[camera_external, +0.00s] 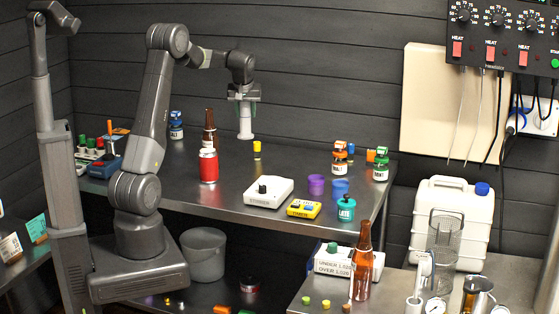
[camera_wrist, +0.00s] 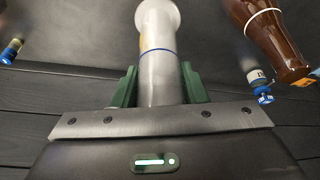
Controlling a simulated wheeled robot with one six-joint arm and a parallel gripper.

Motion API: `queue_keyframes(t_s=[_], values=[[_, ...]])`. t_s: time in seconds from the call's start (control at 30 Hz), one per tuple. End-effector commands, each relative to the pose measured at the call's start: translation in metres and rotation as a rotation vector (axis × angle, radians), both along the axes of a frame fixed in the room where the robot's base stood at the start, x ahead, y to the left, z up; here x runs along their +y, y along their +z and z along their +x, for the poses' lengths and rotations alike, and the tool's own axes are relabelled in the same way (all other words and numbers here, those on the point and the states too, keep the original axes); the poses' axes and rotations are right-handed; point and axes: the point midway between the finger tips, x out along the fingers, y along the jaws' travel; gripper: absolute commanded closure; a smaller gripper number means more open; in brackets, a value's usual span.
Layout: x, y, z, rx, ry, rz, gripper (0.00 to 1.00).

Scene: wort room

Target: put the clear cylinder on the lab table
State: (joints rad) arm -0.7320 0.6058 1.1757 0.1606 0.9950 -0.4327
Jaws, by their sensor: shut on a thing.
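The clear cylinder (camera_external: 245,122) hangs upright below my gripper (camera_external: 243,99), over the back part of the long metal table (camera_external: 285,163). It has a pale flared foot, and I cannot tell if the foot touches the table top. In the wrist view the cylinder (camera_wrist: 159,72) shows a blue band and a white foot. The two green fingers of my gripper (camera_wrist: 159,88) are shut on it from both sides. The pictures carry no label saying which table is the lab table.
A white scale (camera_external: 269,191), purple cup (camera_external: 316,184) and several jars stand to the right. The back middle of the table has bare room.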

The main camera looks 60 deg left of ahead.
Motion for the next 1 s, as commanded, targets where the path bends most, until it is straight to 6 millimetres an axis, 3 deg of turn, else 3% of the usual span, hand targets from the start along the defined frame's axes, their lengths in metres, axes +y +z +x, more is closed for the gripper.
queue_keyframes(t_s=[0.43, 0.87, 1.0], values=[[-0.001, -0.072, 0.000, 0.003, -0.001, -0.003, 0.85], [-0.001, -0.118, 0.000, 0.003, -0.001, -0.002, 0.85], [-0.001, -0.122, 0.001, -0.001, -0.001, 0.001, 0.85]])
